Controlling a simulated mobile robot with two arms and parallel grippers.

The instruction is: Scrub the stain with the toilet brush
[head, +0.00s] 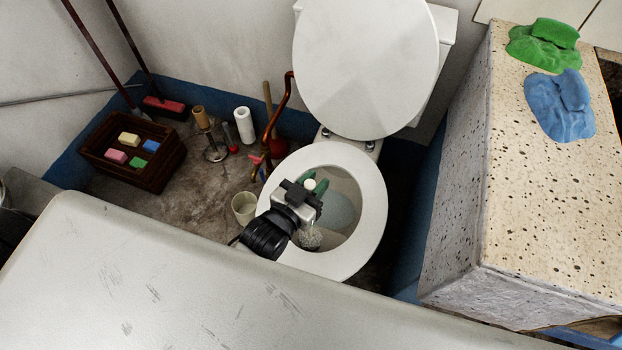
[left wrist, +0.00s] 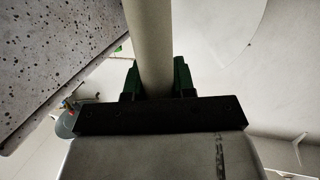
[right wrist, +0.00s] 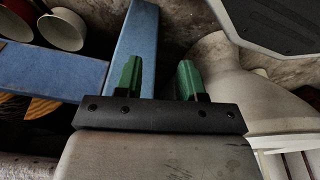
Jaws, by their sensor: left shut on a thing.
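The toilet (head: 372,190) stands at the back middle of the head view with its lid up and bowl open. My left gripper (head: 313,187) is over the bowl, shut on the toilet brush. The brush's pale handle (left wrist: 150,40) runs between the green fingers in the left wrist view. I cannot make out a stain; gripper and brush cover part of the bowl. My right gripper (right wrist: 160,80) is open and empty, near the toilet's pale base (right wrist: 215,75).
A speckled stone block (head: 540,185) stands right of the toilet, with green (head: 543,45) and blue (head: 560,105) cloths on top. Left are a wooden crate (head: 135,165) with sponges, a paper roll (head: 244,125) and a cup (head: 244,208). Blue beams (right wrist: 128,45) lie near my right gripper.

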